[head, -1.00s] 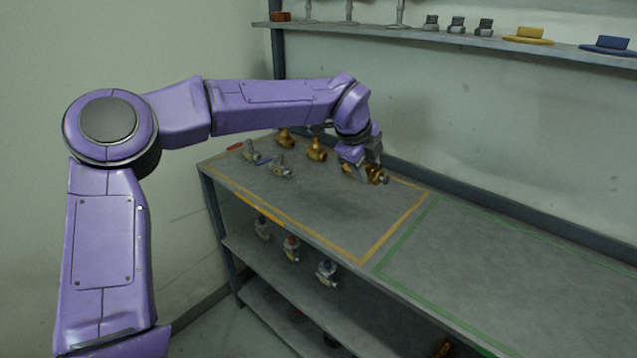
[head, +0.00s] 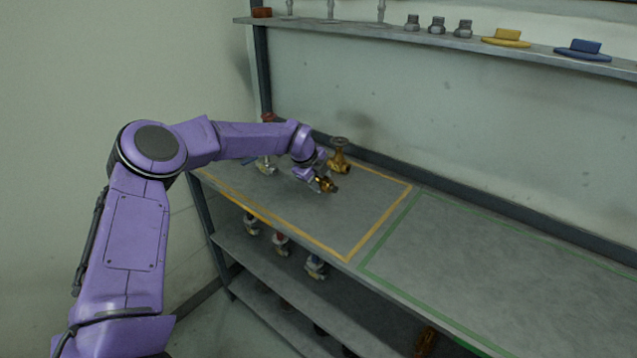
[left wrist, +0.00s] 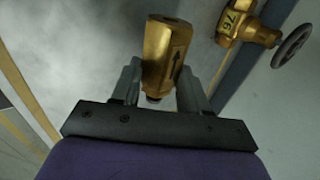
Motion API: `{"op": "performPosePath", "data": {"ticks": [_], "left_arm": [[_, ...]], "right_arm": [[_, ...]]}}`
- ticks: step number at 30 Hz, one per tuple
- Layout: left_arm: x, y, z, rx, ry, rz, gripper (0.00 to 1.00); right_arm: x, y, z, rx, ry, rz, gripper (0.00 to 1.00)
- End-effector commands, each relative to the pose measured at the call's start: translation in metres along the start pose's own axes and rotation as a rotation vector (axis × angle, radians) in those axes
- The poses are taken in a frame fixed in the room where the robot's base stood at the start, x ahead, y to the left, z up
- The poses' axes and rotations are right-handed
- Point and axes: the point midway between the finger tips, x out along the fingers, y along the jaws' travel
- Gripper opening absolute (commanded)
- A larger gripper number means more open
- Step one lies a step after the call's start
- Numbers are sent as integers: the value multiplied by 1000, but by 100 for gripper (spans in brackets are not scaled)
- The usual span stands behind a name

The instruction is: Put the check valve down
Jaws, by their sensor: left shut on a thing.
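The check valve (head: 328,185) is a brass body held in my left gripper (head: 319,181), above or at the worktop inside the yellow-outlined area. I cannot tell whether it touches the surface. In the left wrist view the check valve (left wrist: 166,52) shows a dark arrow on its side and sits between the two fingers of the left gripper (left wrist: 160,85), which is shut on it. My right gripper is not in view.
A brass valve with a round handwheel (head: 340,158) stands just behind my left gripper; it also shows in the left wrist view (left wrist: 240,22). A pale valve (head: 265,166) is at left, partly hidden by my arm. The green-outlined area (head: 480,250) is clear.

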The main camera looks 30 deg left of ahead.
Motion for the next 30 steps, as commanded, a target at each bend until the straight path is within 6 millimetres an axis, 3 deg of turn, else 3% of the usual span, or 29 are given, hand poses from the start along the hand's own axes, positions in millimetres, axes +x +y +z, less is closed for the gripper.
{"op": "performPosePath", "data": {"ticks": [5,14,15,16,26,30], "left_arm": [[21,11,4,1,-1,2,0],[30,16,4,-1,-1,-2,0],[32,17,4,-1,-1,1,47],[31,17,4,-1,-1,1,55],[28,16,4,-1,0,0,55],[8,16,4,-2,1,-5,55]], "right_arm": [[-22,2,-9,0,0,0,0],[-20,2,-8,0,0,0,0],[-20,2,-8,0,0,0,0],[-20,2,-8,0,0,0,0],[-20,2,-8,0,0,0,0],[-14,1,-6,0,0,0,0]]}}
